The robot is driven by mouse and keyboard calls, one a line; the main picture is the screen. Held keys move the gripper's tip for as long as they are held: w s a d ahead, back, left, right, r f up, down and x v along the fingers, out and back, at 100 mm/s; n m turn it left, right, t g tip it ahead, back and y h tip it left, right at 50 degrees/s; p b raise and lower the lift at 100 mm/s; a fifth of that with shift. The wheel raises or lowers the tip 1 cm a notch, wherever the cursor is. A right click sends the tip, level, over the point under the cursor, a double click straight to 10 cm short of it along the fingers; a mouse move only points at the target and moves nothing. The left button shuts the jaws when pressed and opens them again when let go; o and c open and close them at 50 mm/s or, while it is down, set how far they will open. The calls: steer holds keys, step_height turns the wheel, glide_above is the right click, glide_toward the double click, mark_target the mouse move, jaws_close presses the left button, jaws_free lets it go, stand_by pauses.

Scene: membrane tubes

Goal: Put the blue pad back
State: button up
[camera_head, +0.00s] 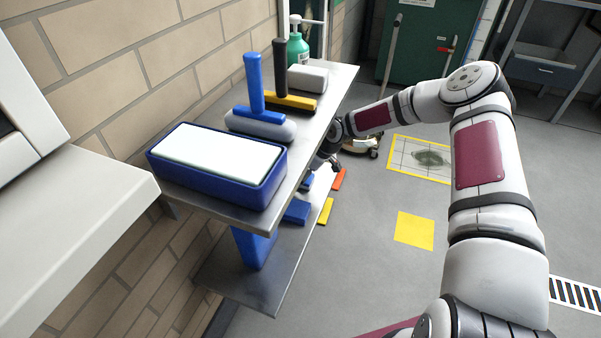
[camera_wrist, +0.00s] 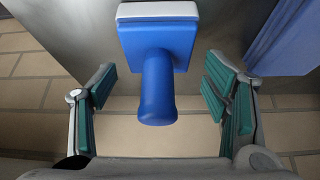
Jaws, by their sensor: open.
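In the wrist view a blue pad (camera_wrist: 157,80) shows a square blue head with a pale grey layer at its far edge and a rounded blue handle toward me. My gripper (camera_wrist: 161,95) is open, with a green-lined finger on each side of the handle and a visible gap at both sides. In the head view my gripper is mostly hidden by the upper shelf (camera_head: 335,92). A blue block (camera_head: 297,212) and a blue upright piece (camera_head: 254,247) show at the lower shelf (camera_head: 240,282); I cannot tell which is the wrist-view pad.
The upper shelf bears a blue tub (camera_head: 222,193) with a white block, a blue-handled grey pad (camera_head: 257,108), a black-handled yellow tool (camera_head: 283,80) and a green pump bottle (camera_head: 298,48). A brick wall (camera_head: 140,55) stands behind. Floor right of the shelves is largely open.

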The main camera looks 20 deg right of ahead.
steer(key=p+v, duration=0.3)
steer(key=v, duration=0.9)
steer(key=shift+r, duration=0.1)
